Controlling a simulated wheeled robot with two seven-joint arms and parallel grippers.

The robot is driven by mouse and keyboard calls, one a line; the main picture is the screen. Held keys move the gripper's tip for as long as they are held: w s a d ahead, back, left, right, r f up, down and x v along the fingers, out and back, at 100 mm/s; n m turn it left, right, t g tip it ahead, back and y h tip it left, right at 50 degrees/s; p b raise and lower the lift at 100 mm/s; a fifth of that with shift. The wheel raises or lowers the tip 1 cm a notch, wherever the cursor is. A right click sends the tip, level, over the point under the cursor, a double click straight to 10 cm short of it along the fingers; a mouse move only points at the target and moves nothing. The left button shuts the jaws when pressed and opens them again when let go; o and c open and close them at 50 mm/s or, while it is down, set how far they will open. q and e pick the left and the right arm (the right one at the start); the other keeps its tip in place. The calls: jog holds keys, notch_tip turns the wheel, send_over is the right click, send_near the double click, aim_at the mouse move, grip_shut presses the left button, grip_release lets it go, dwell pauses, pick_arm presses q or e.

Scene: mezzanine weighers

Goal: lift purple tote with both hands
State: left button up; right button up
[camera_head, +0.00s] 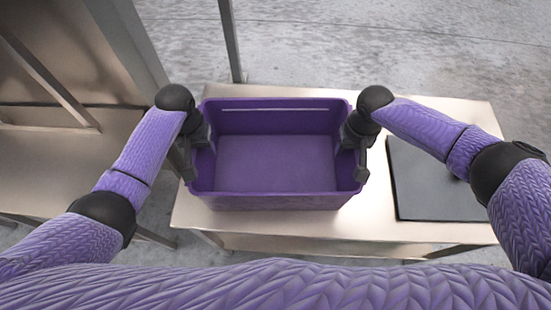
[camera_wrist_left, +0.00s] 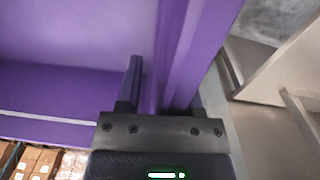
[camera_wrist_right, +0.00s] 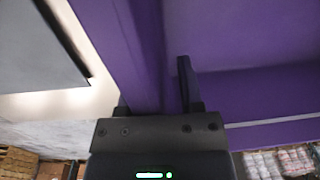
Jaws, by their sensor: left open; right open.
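The purple tote (camera_head: 275,200) is an open, empty box standing on the metal table in the head view. My left gripper (camera_head: 193,158) is at its left wall and my right gripper (camera_head: 357,158) is at its right wall. In the left wrist view the tote's wall (camera_wrist_left: 180,60) runs between the fingers of the left gripper (camera_wrist_left: 155,90). In the right wrist view the tote's wall (camera_wrist_right: 135,50) lies between the fingers of the right gripper (camera_wrist_right: 155,90). Both grippers are open around the walls. One finger of each is partly hidden behind the wall.
The metal table (camera_head: 300,222) bears the tote and, to its right, a dark flat plate (camera_head: 430,185). A second metal surface (camera_head: 60,165) stands at the left, with a gap between. A metal post (camera_head: 231,45) rises behind the tote. Bare grey floor lies beyond.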

pick_arm(q)
grip_shut()
pick_arm(e)
grip_shut()
pick_arm(q)
jog(key=shift+d, duration=0.15)
pick_arm(e)
jog(key=shift+a, duration=0.15)
